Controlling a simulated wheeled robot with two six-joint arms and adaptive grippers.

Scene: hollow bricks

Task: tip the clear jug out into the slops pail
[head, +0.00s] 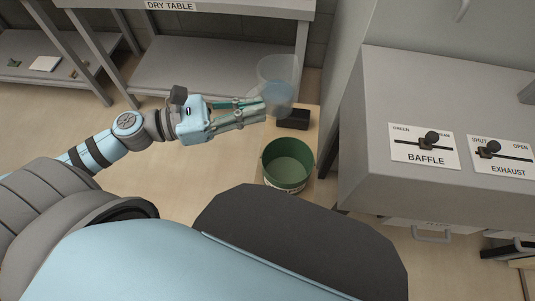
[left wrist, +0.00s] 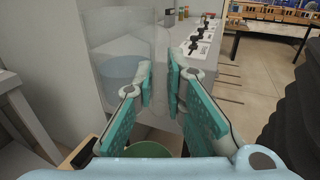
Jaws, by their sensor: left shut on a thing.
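The clear jug (head: 274,72) is see-through and holds some bluish liquid. It looks about upright, and it also shows in the left wrist view (left wrist: 108,38). My left gripper (head: 262,109) reaches in from the left and is shut on the jug; in the left wrist view its teal-padded fingers (left wrist: 162,84) stand at the jug's right side. The exact contact is hard to see. The green slops pail (head: 287,150) stands below and nearer than the jug, apart from it; its rim shows low in the left wrist view (left wrist: 150,149). My right gripper is not in view.
A small dark box (head: 293,119) sits between the jug and the pail. A grey cabinet with BAFFLE and EXHAUST sliders (head: 427,147) stands close on the right. The dry table (head: 215,68) is behind. Open floor (head: 210,165) lies left of the pail.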

